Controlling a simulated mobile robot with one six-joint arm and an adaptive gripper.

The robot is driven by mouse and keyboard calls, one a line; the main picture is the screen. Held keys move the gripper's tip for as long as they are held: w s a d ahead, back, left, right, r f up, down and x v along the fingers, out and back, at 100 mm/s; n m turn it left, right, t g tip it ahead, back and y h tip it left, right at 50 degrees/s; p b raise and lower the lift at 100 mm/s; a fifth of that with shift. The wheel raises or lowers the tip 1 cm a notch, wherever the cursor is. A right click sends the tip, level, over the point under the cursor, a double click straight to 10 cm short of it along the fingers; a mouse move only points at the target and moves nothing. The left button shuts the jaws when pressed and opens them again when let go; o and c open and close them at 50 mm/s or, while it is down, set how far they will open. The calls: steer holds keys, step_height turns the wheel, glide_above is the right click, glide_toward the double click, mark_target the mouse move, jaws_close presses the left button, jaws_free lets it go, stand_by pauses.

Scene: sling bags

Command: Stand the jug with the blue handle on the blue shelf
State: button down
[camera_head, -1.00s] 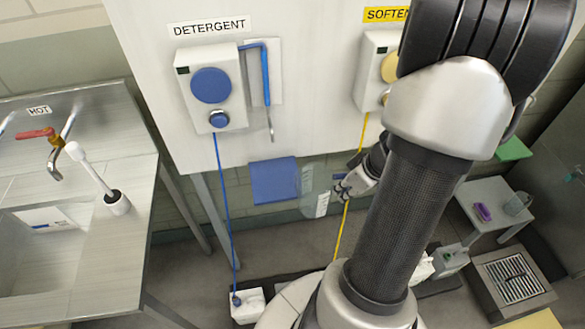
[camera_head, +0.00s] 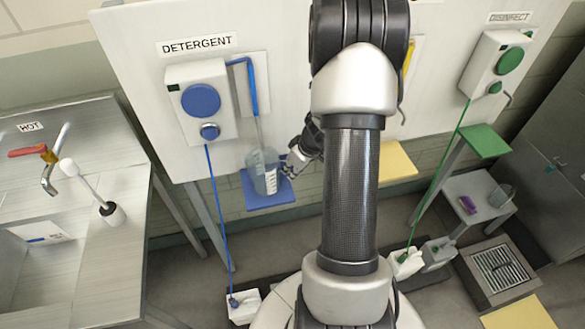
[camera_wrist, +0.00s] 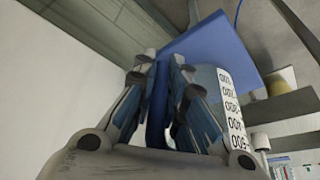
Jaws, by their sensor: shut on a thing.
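A clear jug (camera_head: 264,172) with a white scale strip appears over the blue shelf (camera_head: 262,203) below the detergent dispenser in the head view. It looks upright. My gripper (camera_head: 293,168) is at the jug's right side. In the wrist view, my gripper (camera_wrist: 162,85) is shut on the jug's blue handle (camera_wrist: 157,108). The jug's clear wall and its printed scale (camera_wrist: 231,108) show just to the right of the fingers. The blue shelf (camera_wrist: 212,50) is behind them. I cannot tell whether the jug's base touches the shelf.
The detergent dispenser (camera_head: 202,100) and its blue spout (camera_head: 252,88) are just above the jug. A yellow shelf (camera_head: 397,161) and a green shelf (camera_head: 484,141) are to the right. A sink counter (camera_head: 95,215) stands at the left. A small table (camera_head: 470,186) holds a purple item and a glass vessel.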

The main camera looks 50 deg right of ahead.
steer(key=shift+f, duration=0.1)
steer(key=c, duration=1.6)
jaws_free()
steer(key=shift+c, duration=0.2)
steer(key=shift+r, duration=0.2)
steer(key=shift+r, duration=0.35)
steer(key=p+v, duration=0.3)
steer(key=v, duration=0.8)
steer(key=shift+s, duration=0.25)
